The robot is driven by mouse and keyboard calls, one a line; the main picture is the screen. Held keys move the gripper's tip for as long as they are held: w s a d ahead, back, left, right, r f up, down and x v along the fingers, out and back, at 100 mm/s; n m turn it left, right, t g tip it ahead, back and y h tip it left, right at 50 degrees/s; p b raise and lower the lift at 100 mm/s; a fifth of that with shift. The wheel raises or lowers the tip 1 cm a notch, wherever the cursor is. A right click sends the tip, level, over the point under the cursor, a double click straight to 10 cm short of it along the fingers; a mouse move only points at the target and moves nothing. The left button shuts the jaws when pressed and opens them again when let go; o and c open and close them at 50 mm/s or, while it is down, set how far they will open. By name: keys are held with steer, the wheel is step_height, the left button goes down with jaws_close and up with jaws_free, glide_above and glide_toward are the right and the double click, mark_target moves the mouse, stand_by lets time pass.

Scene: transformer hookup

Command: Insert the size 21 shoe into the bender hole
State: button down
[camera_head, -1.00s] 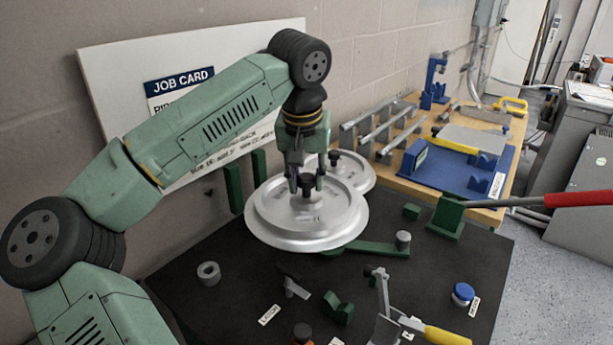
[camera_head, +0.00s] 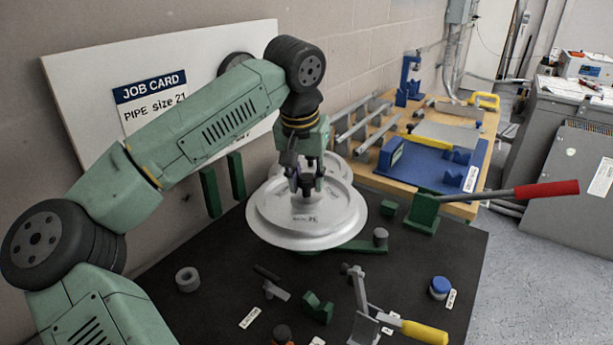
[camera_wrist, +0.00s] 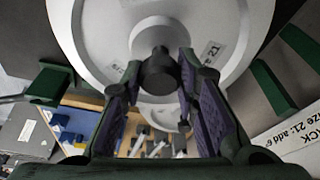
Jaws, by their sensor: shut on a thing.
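The size 21 shoe (camera_head: 290,222) is a large silver disc with a dark central knob and a "21" marking. In the wrist view the shoe (camera_wrist: 90,40) fills the top, and "21" reads on its face. My gripper (camera_head: 307,190) is shut on the dark knob, and the wrist view shows its purple-padded fingers (camera_wrist: 160,80) on both sides of it. The shoe is held above the dark table. Behind it, a second silver disc (camera_head: 338,168) partly shows. A green bender part (camera_head: 365,246) juts out beneath the shoe; the bender hole is not visible.
A green block with a red-handled lever (camera_head: 424,212) stands right of the shoe. Two green posts (camera_head: 210,192) stand behind left. A grey ring (camera_head: 187,279), a blue-capped jar (camera_head: 439,287) and a yellow-handled tool (camera_head: 423,331) lie in front. A wooden bench (camera_head: 480,160) stands at the back right.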

mark_target(307, 195)
steer(key=shift+s+b+x, duration=0.2)
steer(key=shift+b+x, duration=0.35)
steer(key=shift+x, duration=0.3)
steer(key=shift+s+b+x, duration=0.2)
steer(key=shift+b+x, duration=0.4)
steer(key=shift+x, duration=0.25)
steer(key=shift+s+b+x, duration=0.15)
steer(key=shift+b+x, duration=0.4)
steer(key=shift+x, duration=0.3)
steer(key=shift+a+f+b, duration=0.2)
steer(key=shift+f+b, duration=0.8)
steer(key=shift+f, duration=0.65)
steer(key=c, duration=1.2)
jaws_free()
steer(key=shift+w+p+v, duration=0.2)
steer(key=shift+p+v, duration=0.45)
steer(key=shift+v, duration=0.15)
steer(key=shift+w+p+v, duration=0.15)
steer(key=shift+p+v, duration=0.45)
steer(key=shift+v, duration=0.25)
steer(key=shift+w+p+v, duration=0.2)
steer(key=shift+p+v, duration=0.45)
steer(key=shift+v, duration=0.15)
steer(key=shift+d+r, duration=0.1)
steer(key=shift+d, duration=0.1)
